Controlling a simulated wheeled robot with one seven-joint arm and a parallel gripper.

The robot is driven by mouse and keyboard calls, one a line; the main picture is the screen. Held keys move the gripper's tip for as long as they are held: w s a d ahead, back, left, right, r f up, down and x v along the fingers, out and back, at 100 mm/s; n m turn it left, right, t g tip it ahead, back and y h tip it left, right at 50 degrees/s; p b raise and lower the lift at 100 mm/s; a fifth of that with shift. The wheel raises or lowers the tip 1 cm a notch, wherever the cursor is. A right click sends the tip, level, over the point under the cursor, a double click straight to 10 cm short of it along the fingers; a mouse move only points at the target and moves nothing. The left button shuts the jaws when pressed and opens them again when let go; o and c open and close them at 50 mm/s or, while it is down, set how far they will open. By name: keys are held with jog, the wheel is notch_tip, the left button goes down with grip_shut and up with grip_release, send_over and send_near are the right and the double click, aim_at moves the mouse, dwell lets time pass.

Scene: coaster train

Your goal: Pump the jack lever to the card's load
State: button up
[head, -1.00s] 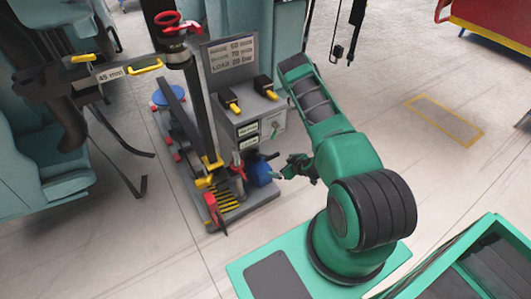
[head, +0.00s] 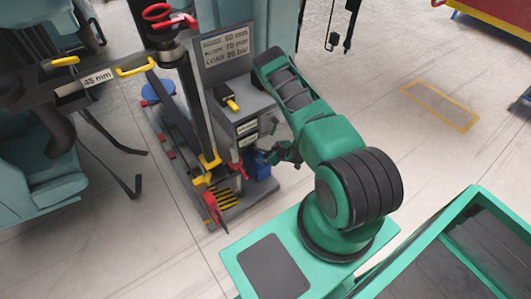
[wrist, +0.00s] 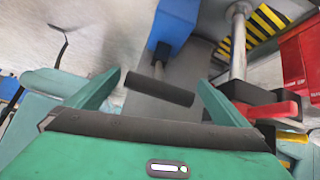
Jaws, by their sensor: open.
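The blue jack (head: 257,170) stands at the foot of the grey stand, left of my gripper (head: 284,153) in the head view. The wrist view shows part of its blue body (wrist: 175,22). A dark cylindrical bar, apparently the jack lever's grip (wrist: 160,88), lies crosswise between my open fingers (wrist: 160,80). I cannot tell whether either finger touches it. The card (head: 227,47) on top of the stand reads "LOAD 20 bar" on its bottom line; lines above end in 60 mm and 70 mm. A gauge on the stand's front is mostly hidden by my arm.
A red lever (wrist: 262,110) and a metal post (wrist: 238,45) stand close right of my fingers in the wrist view. A yellow-black striped plate (head: 225,196) lies at the stand's foot. Teal seats (head: 45,185) are at left. Open floor (head: 400,60) lies at right.

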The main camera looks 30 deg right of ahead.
aim_at(262, 150)
jog(key=shift+x, duration=2.1)
